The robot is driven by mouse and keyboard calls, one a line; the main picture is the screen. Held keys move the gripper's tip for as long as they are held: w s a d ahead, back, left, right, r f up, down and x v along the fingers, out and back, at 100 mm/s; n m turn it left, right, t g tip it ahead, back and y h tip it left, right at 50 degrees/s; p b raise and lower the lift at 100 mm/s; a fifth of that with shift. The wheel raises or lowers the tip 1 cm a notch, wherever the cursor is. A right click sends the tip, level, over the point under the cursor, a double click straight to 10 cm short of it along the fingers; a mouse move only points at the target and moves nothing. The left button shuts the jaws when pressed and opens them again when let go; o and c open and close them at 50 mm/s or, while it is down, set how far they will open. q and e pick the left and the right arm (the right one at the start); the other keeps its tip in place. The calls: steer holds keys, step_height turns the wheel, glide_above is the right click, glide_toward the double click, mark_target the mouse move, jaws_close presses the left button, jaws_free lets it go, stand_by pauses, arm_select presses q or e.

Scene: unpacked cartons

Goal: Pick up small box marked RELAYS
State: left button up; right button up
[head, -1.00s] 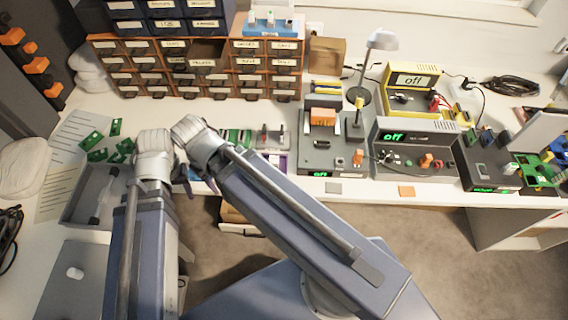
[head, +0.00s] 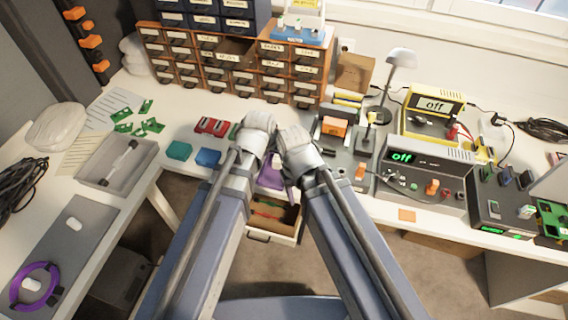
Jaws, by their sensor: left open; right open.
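I cannot make out a small box clearly marked RELAYS. Small labelled drawers fill the orange-brown cabinet (head: 148,33) at the back, and one drawer (head: 228,58) sticks out, but its label is too blurred to read surely. My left gripper (head: 258,121) is over the worktop in front of the cabinet. My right gripper (head: 292,138) is just right of it and a little lower. Both are open; their fingertips are mostly hidden by the wrists. Nothing shows held in either.
Small red (head: 212,126), teal (head: 179,150) and blue (head: 207,158) items lie left of my grippers. A purple item (head: 270,177) is just below them. An under-table drawer (head: 288,228) stands open. Instruments crowd the right, including a grey unit (head: 425,172). A grey tray (head: 147,165) is at left.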

mark_target(277, 159)
arm_select(q)
steer(key=shift+b+x, duration=3.2)
steer(key=shift+x, duration=0.6)
steer(key=shift+d+r, duration=0.1)
jaws_close()
